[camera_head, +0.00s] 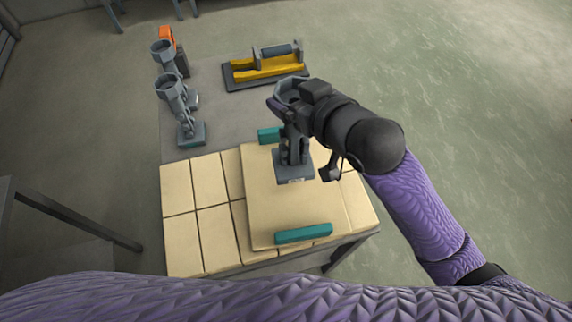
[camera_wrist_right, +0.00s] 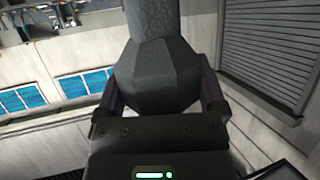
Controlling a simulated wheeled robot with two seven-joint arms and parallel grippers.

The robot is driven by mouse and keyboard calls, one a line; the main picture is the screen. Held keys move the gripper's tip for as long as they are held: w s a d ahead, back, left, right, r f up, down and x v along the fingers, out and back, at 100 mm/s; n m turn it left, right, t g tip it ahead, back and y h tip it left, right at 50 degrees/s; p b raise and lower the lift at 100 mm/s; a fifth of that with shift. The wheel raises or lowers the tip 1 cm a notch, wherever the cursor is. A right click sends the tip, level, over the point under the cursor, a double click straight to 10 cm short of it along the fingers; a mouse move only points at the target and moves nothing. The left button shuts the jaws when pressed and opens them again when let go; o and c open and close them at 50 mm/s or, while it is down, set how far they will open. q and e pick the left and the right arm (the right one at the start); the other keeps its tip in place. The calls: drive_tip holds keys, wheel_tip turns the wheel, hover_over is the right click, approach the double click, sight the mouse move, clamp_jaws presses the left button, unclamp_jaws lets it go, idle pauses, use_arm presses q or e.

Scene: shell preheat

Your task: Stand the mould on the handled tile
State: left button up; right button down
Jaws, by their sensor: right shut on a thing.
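The mould (camera_head: 292,168) is a dark grey stand with a square foot and a cup-shaped top. It is upright over the far part of the handled tile (camera_head: 275,205), a large cream slab with a teal handle at its near edge and another at its far edge. I cannot tell if the foot touches the slab. My right gripper (camera_head: 294,122) is shut on the mould's upper part and hides some of it. In the right wrist view the grey mould (camera_wrist_right: 160,70) fills the space between the fingers. My left gripper is not in view.
Smaller cream tiles (camera_head: 195,185) cover the table's near part around the slab. Two similar grey stands (camera_head: 172,92) are at the back left, near an orange item (camera_head: 167,36). A yellow and grey fixture (camera_head: 262,68) lies at the back. Bare grey tabletop (camera_head: 215,100) lies between.

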sight(299, 138)
drive_tip(key=shift+w+a+f, duration=0.1)
drive_tip(key=shift+w+f, duration=0.05)
wheel_tip(299, 138, down, 10)
drive_tip(key=shift+r+b, duration=0.25)
drive_tip(key=shift+b, duration=0.6)
drive_tip(key=shift+f, duration=0.15)
unclamp_jaws()
drive_tip(key=shift+r, duration=0.2)
drive_tip(key=v, duration=1.2)
drive_tip(key=shift+p, duration=0.45)
drive_tip(key=shift+f, duration=0.15)
